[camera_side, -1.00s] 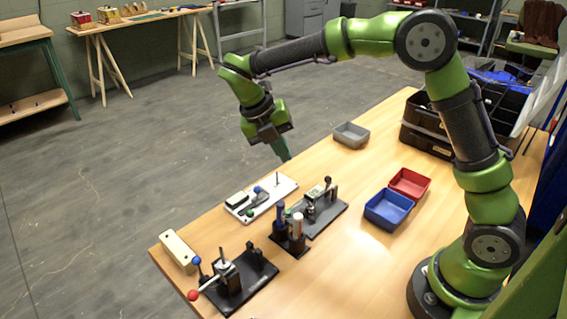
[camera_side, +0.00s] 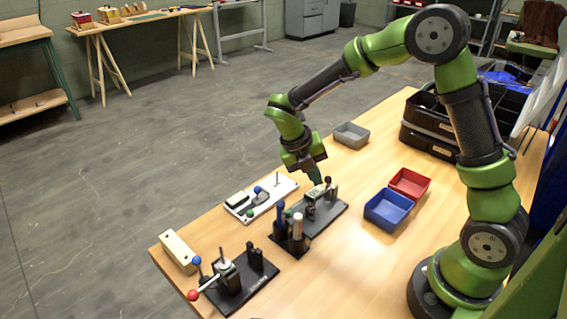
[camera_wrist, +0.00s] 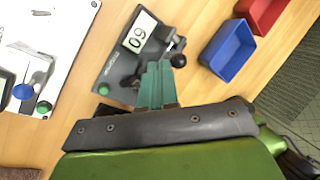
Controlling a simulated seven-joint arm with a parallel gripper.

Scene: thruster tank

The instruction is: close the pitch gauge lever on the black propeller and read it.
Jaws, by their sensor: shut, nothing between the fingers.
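The grey gauge plate (camera_side: 328,217) lies near the middle of the table. It carries a pale number plate (camera_wrist: 139,32) with two digits, seen rotated, perhaps 60 or 09. A lever with a black ball knob (camera_wrist: 178,43) stands beside the number plate; whether the lever is open or closed is unclear. Dark parts on the plate may be the black propeller, but I cannot make out its shape. My gripper (camera_wrist: 157,68) has green fingers pressed together and empty. In the side view my gripper (camera_side: 316,179) is just above the gauge, close to the knob.
A white fixture (camera_side: 277,200) lies left of the gauge. A tool holder (camera_side: 289,243) and a black fixture (camera_side: 240,290) with red and blue balls stand nearer. Blue (camera_side: 389,210) and red (camera_side: 410,184) bins stand right; a grey bin (camera_side: 351,135) stands behind.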

